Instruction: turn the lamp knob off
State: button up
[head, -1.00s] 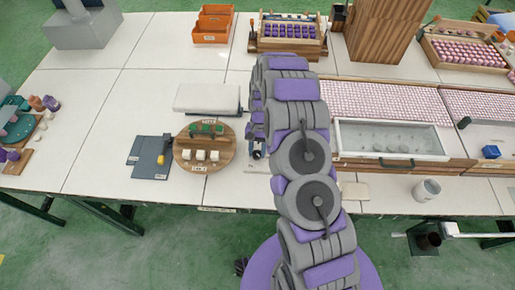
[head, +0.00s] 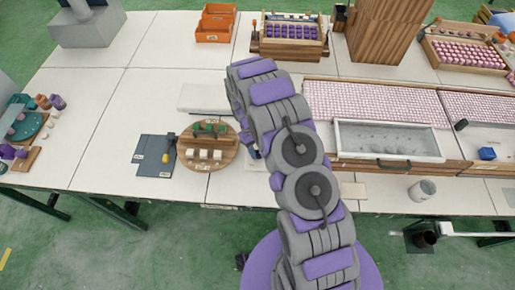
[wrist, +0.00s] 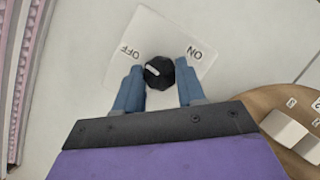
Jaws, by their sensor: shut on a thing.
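The lamp knob (wrist: 158,72) is a small black round knob with a white pointer mark. It sits on a white plate (wrist: 170,28) marked OFF on the left and ON on the right in the wrist view. The white mark points left, toward the OFF side. My gripper (wrist: 158,84) has its two blue fingers on either side of the knob and is shut on it. In the head view my arm hides the gripper and knob. A flat pale panel (head: 203,97), possibly the lamp, lies left of my arm.
A round wooden board (head: 229,157) with white and green blocks is just left of my arm. A dark grey mat (head: 150,170) lies beyond it.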

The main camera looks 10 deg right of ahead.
jog(key=shift+w+n, duration=0.15)
jog(key=shift+n, duration=0.45)
jog(key=o, duration=1)
jog(key=shift+a, duration=0.1)
jog(key=shift+o, duration=0.2)
jog(key=p+v, duration=0.1)
jog(key=v, duration=1.6)
jog(key=shift+a+r+p, duration=0.15)
jog(key=shift+a+p, duration=0.15)
jog(key=shift+p, duration=0.05)
